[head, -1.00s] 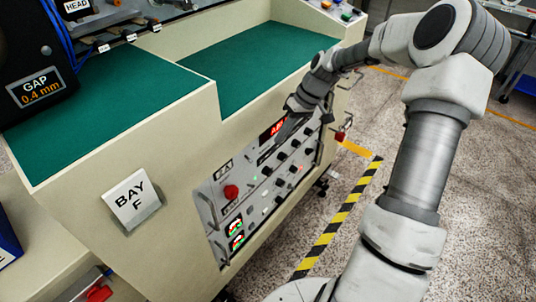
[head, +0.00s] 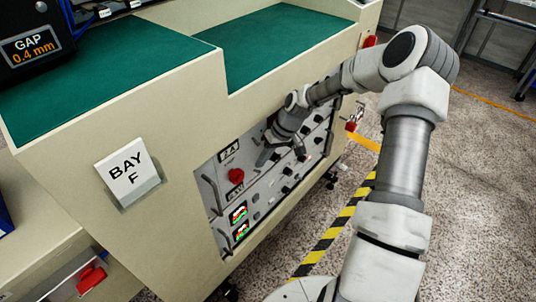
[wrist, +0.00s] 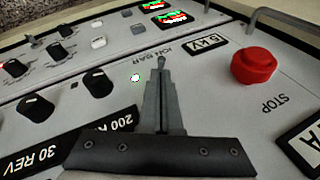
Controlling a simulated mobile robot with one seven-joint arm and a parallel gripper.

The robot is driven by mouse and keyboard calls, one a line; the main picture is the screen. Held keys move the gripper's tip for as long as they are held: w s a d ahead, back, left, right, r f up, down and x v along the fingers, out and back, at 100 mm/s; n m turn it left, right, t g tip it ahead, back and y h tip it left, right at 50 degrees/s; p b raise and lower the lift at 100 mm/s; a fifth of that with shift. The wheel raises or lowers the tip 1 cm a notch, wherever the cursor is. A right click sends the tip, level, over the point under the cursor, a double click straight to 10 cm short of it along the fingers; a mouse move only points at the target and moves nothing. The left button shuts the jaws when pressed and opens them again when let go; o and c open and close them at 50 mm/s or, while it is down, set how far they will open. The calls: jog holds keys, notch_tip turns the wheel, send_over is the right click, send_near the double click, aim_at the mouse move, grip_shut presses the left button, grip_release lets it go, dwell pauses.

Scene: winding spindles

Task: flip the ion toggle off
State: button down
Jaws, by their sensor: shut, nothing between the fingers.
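The ion toggle (wrist: 161,61) is a small metal lever beside the upside-down "ION BAR" lettering in the wrist view. A small lamp (wrist: 135,78) glows whitish green to its left. My gripper (wrist: 160,82) is shut and empty, its narrow fingertips right at the lever; I cannot tell whether they touch it. I cannot tell which way the lever is thrown. In the head view my gripper (head: 264,157) is at the upper part of the control panel (head: 206,181), and the toggle is not discernible there.
A red stop button (wrist: 254,65) stands to the right of my fingers in the wrist view. Black knobs (wrist: 98,82) are to the left. Lit displays (wrist: 165,17) and a metal handle (wrist: 285,22) are farther up. A green-topped bench (head: 285,40) is above the panel.

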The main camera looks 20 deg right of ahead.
jog(key=shift+a+f, duration=0.1)
jog(key=shift+f, duration=0.1)
jog(key=shift+s+d+f+t+y, duration=0.25)
jog(key=shift+s+t+y, duration=0.15)
jog(key=shift+t+y, duration=0.3)
dwell(0.6)
jog(key=shift+s+d+f+n+t+p, duration=0.15)
jog(key=shift+s+d+f+t, duration=0.1)
jog(key=shift+f, duration=0.15)
jog(key=shift+s+d+f+n+t+p, duration=0.1)
jog(key=shift+s+f+n+t+p, duration=0.05)
jog(key=shift+s+f, duration=0.15)
jog(key=shift+w, duration=0.1)
jog(key=shift+w+a+r, duration=0.3)
jog(key=shift+w+a, duration=0.1)
jog(key=shift+w, duration=0.15)
jog(key=shift+s+d+r, duration=0.1)
jog(key=shift+d, duration=0.05)
dwell(0.3)
